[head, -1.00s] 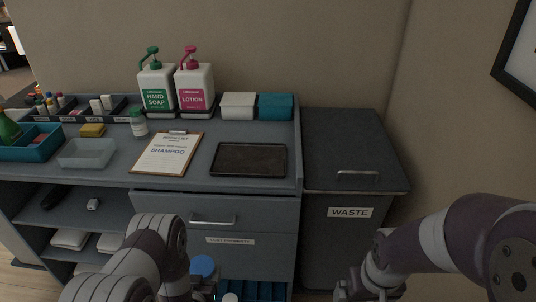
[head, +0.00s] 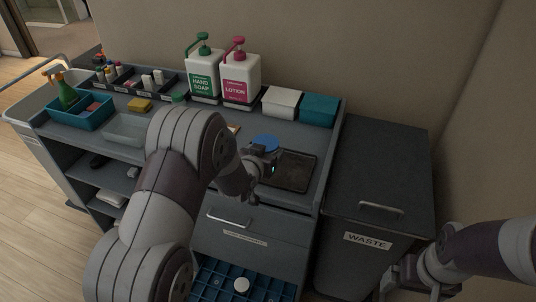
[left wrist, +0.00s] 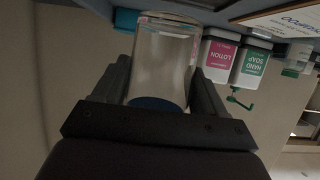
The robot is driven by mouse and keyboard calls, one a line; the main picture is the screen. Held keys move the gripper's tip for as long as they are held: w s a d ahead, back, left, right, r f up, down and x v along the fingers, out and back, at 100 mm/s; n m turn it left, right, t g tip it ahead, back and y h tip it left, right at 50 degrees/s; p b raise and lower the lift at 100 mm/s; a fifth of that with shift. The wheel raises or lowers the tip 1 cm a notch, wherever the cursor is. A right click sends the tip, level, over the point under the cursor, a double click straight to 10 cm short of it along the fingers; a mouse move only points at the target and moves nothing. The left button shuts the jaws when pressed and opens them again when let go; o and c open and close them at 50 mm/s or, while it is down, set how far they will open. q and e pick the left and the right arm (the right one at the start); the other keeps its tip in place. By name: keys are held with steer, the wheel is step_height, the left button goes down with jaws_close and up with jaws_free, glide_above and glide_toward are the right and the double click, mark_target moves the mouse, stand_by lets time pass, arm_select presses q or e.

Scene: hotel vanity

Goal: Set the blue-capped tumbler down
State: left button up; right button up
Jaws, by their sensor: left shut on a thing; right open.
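My left gripper (head: 262,166) is shut on the tumbler, over the left part of the dark tray (head: 298,184) on the counter. The tumbler's blue cap (head: 265,142) shows above the gripper in the head view; the arm and gripper hide most of its body. In the left wrist view the clear tumbler (left wrist: 163,62) stands between the fingers, with its blue cap (left wrist: 155,103) toward the palm side. I cannot tell whether its base touches the tray. My right gripper (head: 396,284) is open and empty, low in front of the waste bin.
Soap (head: 203,75) and lotion (head: 239,78) bottles stand behind, beside white (head: 281,102) and teal (head: 319,110) boxes. The waste bin (head: 372,190) is at the right. Below, an open drawer (head: 215,282) has blue compartments and a white round item (head: 241,285). My left arm hides much of the clipboard.

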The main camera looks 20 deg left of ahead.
arm_select(q)
steer(key=w+f, duration=0.1)
steer(key=w, duration=0.1)
steer(key=w+a+f+p, duration=0.1)
steer(key=w+f, duration=0.1)
steer(key=w+a+f, duration=0.1)
steer(key=w, duration=0.1)
steer(key=shift+a+f, duration=0.15)
steer(key=shift+a, duration=0.05)
step_height(320, 180, down, 3)
steer(key=shift+r+p, duration=0.1)
steer(key=shift+p, duration=0.65)
steer(key=shift+w+f, duration=0.1)
steer(key=shift+f, duration=0.3)
